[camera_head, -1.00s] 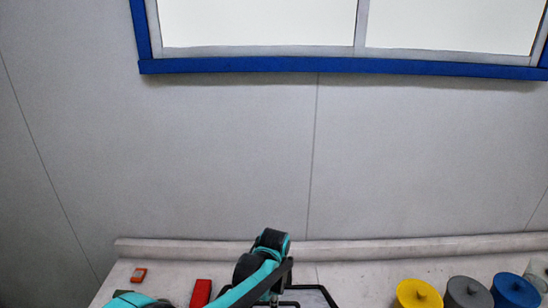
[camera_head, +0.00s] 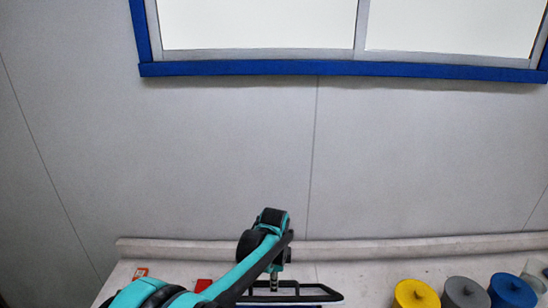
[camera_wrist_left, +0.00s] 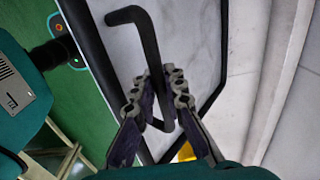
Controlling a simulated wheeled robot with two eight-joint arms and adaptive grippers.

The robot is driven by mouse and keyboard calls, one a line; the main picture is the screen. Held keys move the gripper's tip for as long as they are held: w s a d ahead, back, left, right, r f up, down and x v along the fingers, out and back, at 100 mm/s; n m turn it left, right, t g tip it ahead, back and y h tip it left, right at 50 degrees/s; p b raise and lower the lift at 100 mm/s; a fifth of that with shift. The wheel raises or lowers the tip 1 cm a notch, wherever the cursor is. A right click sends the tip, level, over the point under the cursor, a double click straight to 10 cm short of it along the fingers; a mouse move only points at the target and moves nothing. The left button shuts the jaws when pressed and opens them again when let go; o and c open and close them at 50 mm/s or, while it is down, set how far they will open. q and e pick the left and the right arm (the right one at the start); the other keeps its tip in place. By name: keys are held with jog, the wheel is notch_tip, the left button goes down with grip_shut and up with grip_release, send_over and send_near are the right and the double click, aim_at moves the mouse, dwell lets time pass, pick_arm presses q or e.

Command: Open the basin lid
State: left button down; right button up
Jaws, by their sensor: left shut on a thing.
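The basin lid (camera_head: 310,291) is a pale panel with a black rim at the bottom middle of the head view. It appears raised, seen at a shallow angle. In the left wrist view its pale panel (camera_wrist_left: 190,40) fills the middle. A black bent handle (camera_wrist_left: 147,35) stands on it. My left gripper (camera_wrist_left: 158,95) is shut on this handle, with a finger on each side. In the head view my left gripper (camera_head: 274,282) is just above the lid, partly hidden by my arm. The basin is not clearly visible. My right gripper is out of view.
Yellow (camera_head: 416,294), grey (camera_head: 465,294) and blue (camera_head: 512,291) lidded containers stand at the right of the pale worktop (camera_head: 370,272). A clear container (camera_head: 536,274) is beyond them. A small orange item (camera_head: 140,273) and a red block (camera_head: 203,285) are on the left. A wall is behind.

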pick_arm(q)
jog(key=w, duration=0.1)
jog(key=w+r+p, duration=0.1)
jog(key=w+r, duration=0.1)
jog(key=shift+w, duration=0.4)
jog(key=w, duration=0.1)
jog(key=w+r+p, duration=0.1)
jog(key=w, duration=0.2)
jog(key=shift+r, duration=0.25)
dwell(0.3)
